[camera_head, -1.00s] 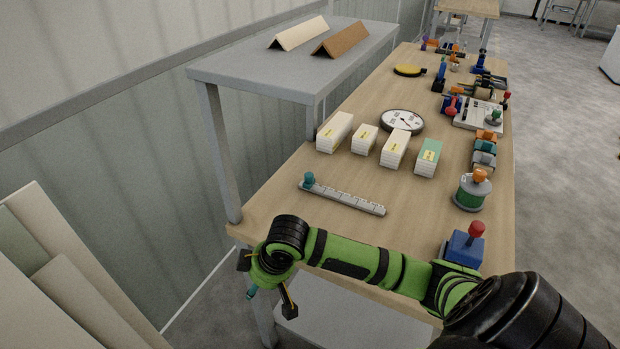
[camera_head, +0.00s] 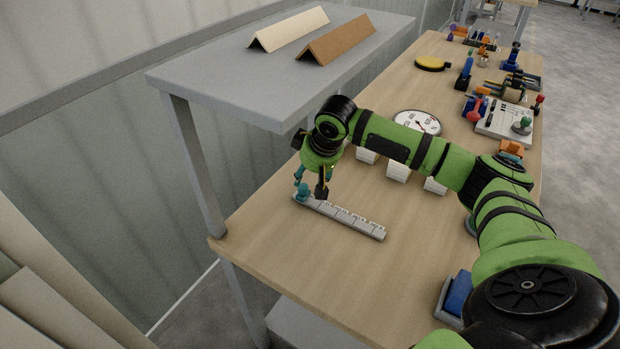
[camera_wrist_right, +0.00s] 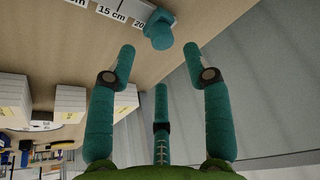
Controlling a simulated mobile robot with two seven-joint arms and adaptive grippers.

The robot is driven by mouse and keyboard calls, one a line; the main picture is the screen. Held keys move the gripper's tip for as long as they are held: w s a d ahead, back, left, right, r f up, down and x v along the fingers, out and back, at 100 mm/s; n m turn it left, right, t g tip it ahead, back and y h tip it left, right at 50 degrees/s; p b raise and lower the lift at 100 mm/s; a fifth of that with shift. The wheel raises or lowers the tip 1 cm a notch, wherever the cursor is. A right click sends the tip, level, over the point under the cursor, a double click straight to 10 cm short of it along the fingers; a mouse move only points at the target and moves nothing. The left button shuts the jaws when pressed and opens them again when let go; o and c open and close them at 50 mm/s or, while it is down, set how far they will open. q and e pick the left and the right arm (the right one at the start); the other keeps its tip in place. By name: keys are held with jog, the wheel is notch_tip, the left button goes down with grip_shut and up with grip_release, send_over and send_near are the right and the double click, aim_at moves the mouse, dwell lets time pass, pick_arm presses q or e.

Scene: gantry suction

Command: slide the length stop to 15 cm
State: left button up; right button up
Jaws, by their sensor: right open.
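The length stop, a teal knob (camera_head: 302,190), sits at the left end of the light grey ruler rail (camera_head: 345,219) on the bench. In the right wrist view the stop (camera_wrist_right: 158,31) is beside the "20" label, and the "15 cm" label on the rail (camera_wrist_right: 125,8) lies further left. My right gripper (camera_head: 311,187) is close to the stop, at the rail's left end. It is open and empty; in the wrist view its teal fingers (camera_wrist_right: 159,58) are spread, with the stop just beyond the tips, apparently not touching. My left gripper is not in view.
A grey raised shelf (camera_head: 210,82) with two angle profiles stands behind the rail. White boxes (camera_head: 397,172) and a round dial (camera_head: 417,121) are partly hidden behind my right arm. A blue block (camera_head: 459,293) is at front right. The bench in front of the rail is clear.

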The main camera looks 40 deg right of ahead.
aim_at(304, 186)
jog(key=x, duration=0.4)
jog(key=shift+a+f, duration=0.35)
jog(key=shift+w+d+f, duration=0.1)
jog(key=shift+w+f, duration=0.05)
jog(key=shift+f, duration=0.25)
grip_shut()
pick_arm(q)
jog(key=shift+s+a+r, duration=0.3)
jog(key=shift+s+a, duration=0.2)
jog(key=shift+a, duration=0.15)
